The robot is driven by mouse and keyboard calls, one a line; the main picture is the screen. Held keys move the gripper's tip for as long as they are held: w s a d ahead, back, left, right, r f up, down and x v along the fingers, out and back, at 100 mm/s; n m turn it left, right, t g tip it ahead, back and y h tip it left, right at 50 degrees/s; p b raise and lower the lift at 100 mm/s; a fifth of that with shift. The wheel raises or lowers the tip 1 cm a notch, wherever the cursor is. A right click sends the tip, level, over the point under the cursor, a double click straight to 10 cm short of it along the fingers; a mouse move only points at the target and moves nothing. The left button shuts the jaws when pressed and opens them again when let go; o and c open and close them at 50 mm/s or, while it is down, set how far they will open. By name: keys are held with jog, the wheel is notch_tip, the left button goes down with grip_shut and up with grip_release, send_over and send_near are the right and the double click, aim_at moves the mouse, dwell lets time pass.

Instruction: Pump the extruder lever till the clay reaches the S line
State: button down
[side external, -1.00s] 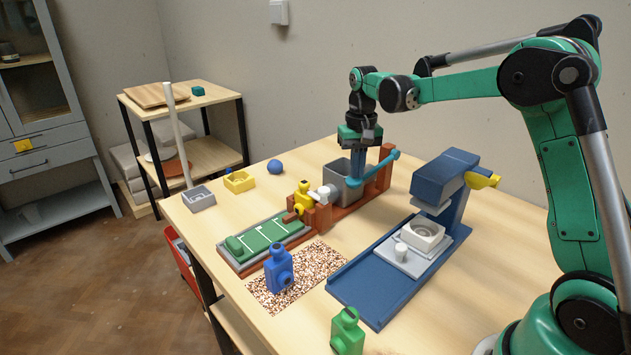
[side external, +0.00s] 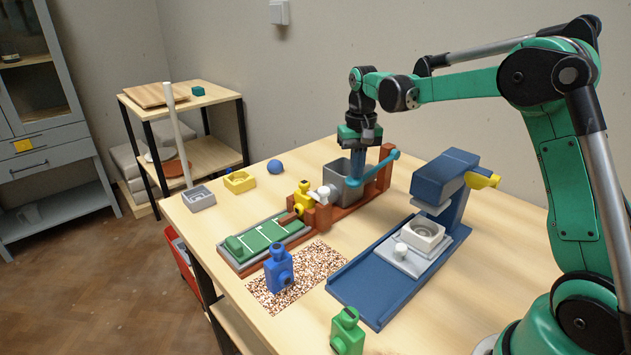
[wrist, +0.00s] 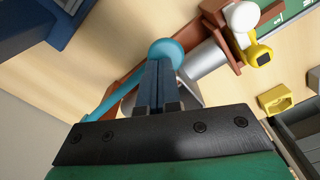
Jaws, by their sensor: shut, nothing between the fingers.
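In the wrist view the cyan ball (wrist: 166,48) lies right at the tips of my gripper (wrist: 158,66). My gripper (side external: 355,172) is shut, empty and pointing down at the ball; I cannot tell whether they touch. A green board (side external: 268,234) with white lines lies in a grey tray before the outlet. A small brown piece (side external: 289,217) shows at its near-outlet end, perhaps clay. Line letters are unreadable.
A yellow piece (side external: 303,197) and a white piece (side external: 323,194) sit at the outlet. A blue press (side external: 440,183) stands right of the extruder. A blue bottle-like piece (side external: 278,268) stands on a speckled mat (side external: 318,259). A green one (side external: 346,333) is at the front edge.

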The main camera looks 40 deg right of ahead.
notch_tip(320, 180, up, 8)
jog(key=shift+r, duration=0.2)
dwell(0.5)
dwell(0.4)
notch_tip(320, 180, up, 5)
dwell(0.5)
jog(key=s+a+f+n+t, duration=0.6)
jog(key=s+a+f, duration=0.4)
jog(key=s+a, duration=0.2)
jog(key=shift+s+a+f+t, duration=0.15)
jog(key=shift+s+a+t, duration=0.25)
jog(key=shift+s+t, duration=0.15)
